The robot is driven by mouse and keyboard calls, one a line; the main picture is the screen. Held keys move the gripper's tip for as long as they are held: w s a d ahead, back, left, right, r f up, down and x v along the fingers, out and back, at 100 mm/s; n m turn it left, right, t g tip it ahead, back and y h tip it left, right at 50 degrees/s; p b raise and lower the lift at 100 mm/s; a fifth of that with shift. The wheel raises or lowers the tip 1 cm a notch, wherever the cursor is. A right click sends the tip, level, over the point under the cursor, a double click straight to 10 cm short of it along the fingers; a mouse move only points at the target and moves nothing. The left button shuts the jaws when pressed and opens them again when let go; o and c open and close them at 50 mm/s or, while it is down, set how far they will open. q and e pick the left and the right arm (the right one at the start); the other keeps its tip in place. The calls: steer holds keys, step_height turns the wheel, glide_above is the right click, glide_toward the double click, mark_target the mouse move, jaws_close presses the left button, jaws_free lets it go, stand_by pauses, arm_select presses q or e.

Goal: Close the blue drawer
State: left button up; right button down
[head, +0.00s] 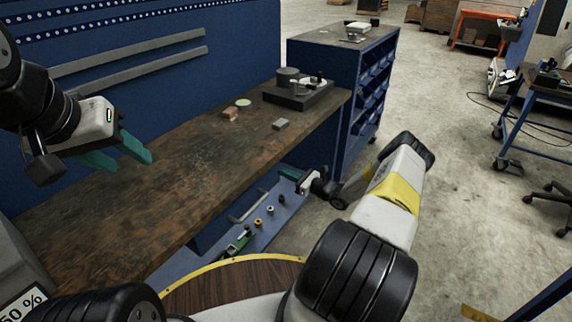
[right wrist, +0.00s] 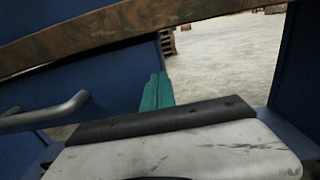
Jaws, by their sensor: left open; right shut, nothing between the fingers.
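The blue drawer (head: 289,205) shows in the head view below the bench's front edge, pulled out, with several small parts on its blue floor. A grey bar (head: 247,208) shows beside it. My right gripper (head: 288,174) is shut and empty at the drawer's far end, close under the bench top; contact cannot be told. In the right wrist view its green fingers (right wrist: 157,90) are together beside a blue panel (right wrist: 105,85) with a grey bar handle (right wrist: 45,113). My left gripper (head: 136,152) is open and empty above the left part of the bench.
The worn wooden bench top (head: 180,165) carries a dark device (head: 298,93), a small grey block (head: 280,124) and a round green-topped item (head: 243,103). A blue shelf unit (head: 335,65) stands behind its right end. Concrete floor (head: 465,200) is open at right.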

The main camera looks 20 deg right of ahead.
steer(key=x, duration=0.2)
steer(key=shift+w+a+r, duration=0.1)
steer(key=shift+w+a, duration=0.05)
steer(key=shift+w, duration=0.1)
steer(key=shift+w+a+r, duration=0.1)
